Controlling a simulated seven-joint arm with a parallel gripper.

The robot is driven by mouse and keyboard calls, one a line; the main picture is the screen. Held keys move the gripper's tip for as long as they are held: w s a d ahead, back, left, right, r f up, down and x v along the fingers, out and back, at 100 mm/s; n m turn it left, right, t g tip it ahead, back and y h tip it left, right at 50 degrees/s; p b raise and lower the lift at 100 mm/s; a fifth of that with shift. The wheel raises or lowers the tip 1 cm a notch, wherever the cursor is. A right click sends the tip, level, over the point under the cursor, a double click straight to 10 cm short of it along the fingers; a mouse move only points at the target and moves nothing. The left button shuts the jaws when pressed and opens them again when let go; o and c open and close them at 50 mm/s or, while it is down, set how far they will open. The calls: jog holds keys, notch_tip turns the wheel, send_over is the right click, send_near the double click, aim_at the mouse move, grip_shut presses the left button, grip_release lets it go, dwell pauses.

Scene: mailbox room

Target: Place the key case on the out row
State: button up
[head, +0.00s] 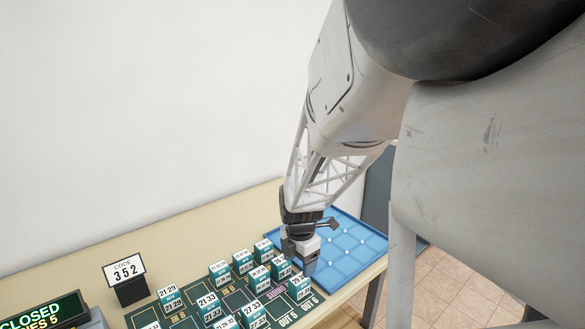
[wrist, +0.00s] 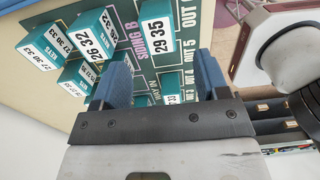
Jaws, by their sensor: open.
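In the head view, one key case (head: 299,288) stands near the right end, by the OUT 6 marking; another (head: 256,314) stands nearer the front. My gripper (head: 305,264) is above the board's right end, beside the blue tray. In the wrist view my gripper (wrist: 165,75) is open, its two blue fingers apart. A case labelled 29 35 (wrist: 158,30) shows beyond the fingertips, and teal cases show partly between them.
A blue tray (head: 345,262) with a grid of compartments lies right of the board. A code sign reading 352 (head: 126,275) stands at the left, behind the board. A display reading CLOSED (head: 45,312) is at the lower left. Bare table (head: 190,232) lies behind the board.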

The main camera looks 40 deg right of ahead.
aim_at(296, 281)
jog(key=shift+r, duration=1.6)
jog(key=s+a+r+m+t, duration=0.1)
jog(key=s+a+r+m, duration=0.3)
jog(key=a+m, duration=0.2)
jog(key=s+a+r+m+t, duration=0.1)
jog(key=s+a+r+m, duration=0.3)
jog(key=a, duration=0.6)
jog(key=s+a+r+m, duration=0.4)
jog(key=a+m, duration=0.4)
jog(key=shift+a+r+t, duration=0.15)
jog(key=shift+r+t, duration=0.15)
jog(key=shift+t, duration=0.1)
